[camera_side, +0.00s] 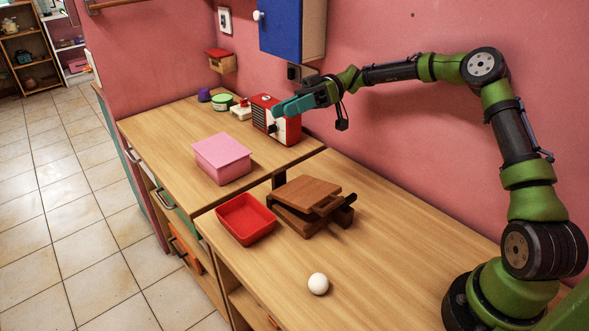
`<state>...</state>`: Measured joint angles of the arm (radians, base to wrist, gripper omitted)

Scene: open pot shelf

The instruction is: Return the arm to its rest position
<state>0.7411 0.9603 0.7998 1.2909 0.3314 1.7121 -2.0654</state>
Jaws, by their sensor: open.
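My gripper (283,108) is at the end of my green and black arm, which reaches left across the picture along the pink wall. Its teal fingers point left and show in front of the upper part of a red and white box-shaped appliance (287,130) on the far counter. I cannot tell whether the fingers touch it. The gripper is open, and I see nothing held in it. The gap between the fingers is hard to make out from this side.
A blue cabinet (280,27) hangs on the wall above my gripper. A pink box (222,157), a red tray (246,217), a brown wooden hinged object (306,200) and a white ball (318,283) are on the counters.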

